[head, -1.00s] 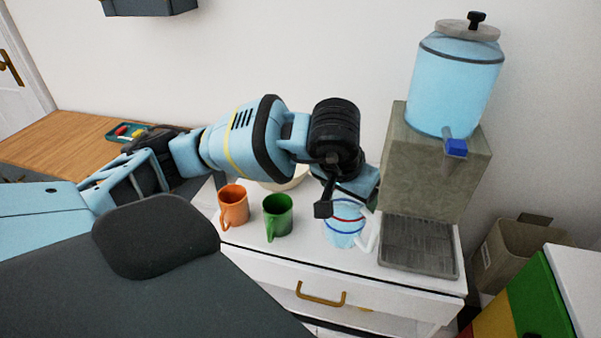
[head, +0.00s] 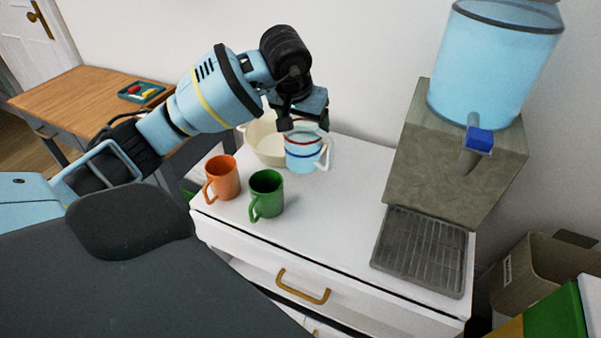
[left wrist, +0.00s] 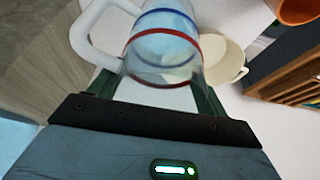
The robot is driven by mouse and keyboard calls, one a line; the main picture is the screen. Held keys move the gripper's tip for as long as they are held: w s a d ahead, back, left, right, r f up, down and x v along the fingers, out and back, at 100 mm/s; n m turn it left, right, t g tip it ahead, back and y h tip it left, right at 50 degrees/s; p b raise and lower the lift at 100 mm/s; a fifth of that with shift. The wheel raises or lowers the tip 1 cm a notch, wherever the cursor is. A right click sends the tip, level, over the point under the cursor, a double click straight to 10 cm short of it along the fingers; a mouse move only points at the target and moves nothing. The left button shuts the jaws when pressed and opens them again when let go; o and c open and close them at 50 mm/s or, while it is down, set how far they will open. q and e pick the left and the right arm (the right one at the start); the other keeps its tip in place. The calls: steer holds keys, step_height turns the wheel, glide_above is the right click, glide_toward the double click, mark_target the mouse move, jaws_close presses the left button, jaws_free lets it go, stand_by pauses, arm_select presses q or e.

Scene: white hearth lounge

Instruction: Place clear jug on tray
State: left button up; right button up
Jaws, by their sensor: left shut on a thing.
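The clear jug (head: 305,156), with a blue and a red band and a white handle, is upright in my left gripper (head: 303,120). The gripper is shut on its upper part; I cannot tell exactly how high the jug is above the white cabinet top. In the left wrist view the jug (left wrist: 160,65) sits between the fingers, handle to the left. A small teal tray (head: 152,97) with red and yellow items lies on the wooden table (head: 85,85) at the far left. A grey grated drip tray (head: 420,252) lies before the dispenser. My right gripper is not in view.
An orange mug (head: 222,180) and a green mug (head: 267,190) stand at the cabinet's front left. The blue-tank dispenser (head: 490,70) stands right. The cabinet top (head: 340,205) has clear room in the middle.

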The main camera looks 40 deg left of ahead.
mark_target(303, 157)
arm_select(q)
step_height(303, 157, down, 5)
steer(key=shift+f, duration=2.4)
steer(key=shift+f, duration=0.2)
steer(key=o, duration=1.5)
steer(key=shift+o, duration=0.2)
